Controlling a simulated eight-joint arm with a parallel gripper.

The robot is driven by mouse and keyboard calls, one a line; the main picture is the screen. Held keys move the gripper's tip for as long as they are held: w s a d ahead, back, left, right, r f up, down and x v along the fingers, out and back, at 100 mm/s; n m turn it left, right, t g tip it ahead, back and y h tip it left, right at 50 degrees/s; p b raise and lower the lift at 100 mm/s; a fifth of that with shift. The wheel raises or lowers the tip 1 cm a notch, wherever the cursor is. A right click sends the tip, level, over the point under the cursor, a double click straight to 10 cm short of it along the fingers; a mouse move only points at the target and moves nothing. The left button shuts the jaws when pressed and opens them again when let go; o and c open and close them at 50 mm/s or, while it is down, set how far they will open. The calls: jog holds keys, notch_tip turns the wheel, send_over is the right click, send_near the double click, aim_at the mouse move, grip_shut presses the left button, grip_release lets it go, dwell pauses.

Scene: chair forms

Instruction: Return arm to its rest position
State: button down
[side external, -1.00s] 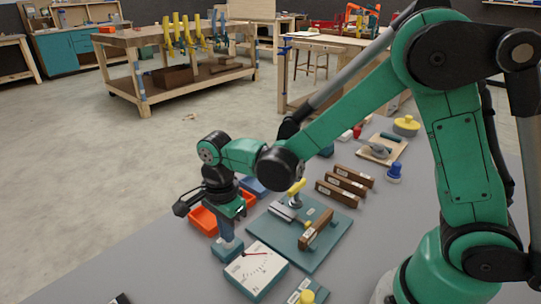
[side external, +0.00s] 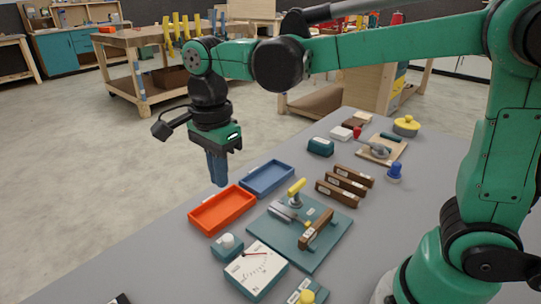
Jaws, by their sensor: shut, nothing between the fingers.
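My gripper (side external: 218,168) hangs in the air at the left, above and behind the orange tray (side external: 222,212), fingers pointing down. It looks shut and holds nothing. It is clear of the table (side external: 130,262) and of all the objects on it. My arm reaches across the top of the view from the right, its forearm nearly level.
A blue tray (side external: 266,180) lies beside the orange one. A small teal block with a white knob (side external: 227,246) and a dial box (side external: 257,268) sit in front. A teal board (side external: 318,247) carries a clamp and a brown block. Brown blocks (side external: 345,181) lie to the right.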

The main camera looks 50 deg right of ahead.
dwell(0.4)
jog(key=s+d+f+n+t, duration=0.1)
jog(key=s+d+n+t, duration=0.2)
jog(key=n, duration=0.6)
jog(key=s+d+f+n+t, duration=0.1)
jog(key=s+d+n+t, duration=0.2)
jog(key=n, duration=0.6)
jog(key=d+t, duration=0.1)
jog(key=d, duration=0.1)
jog(key=shift+d, duration=0.3)
jog(key=shift+f, duration=0.1)
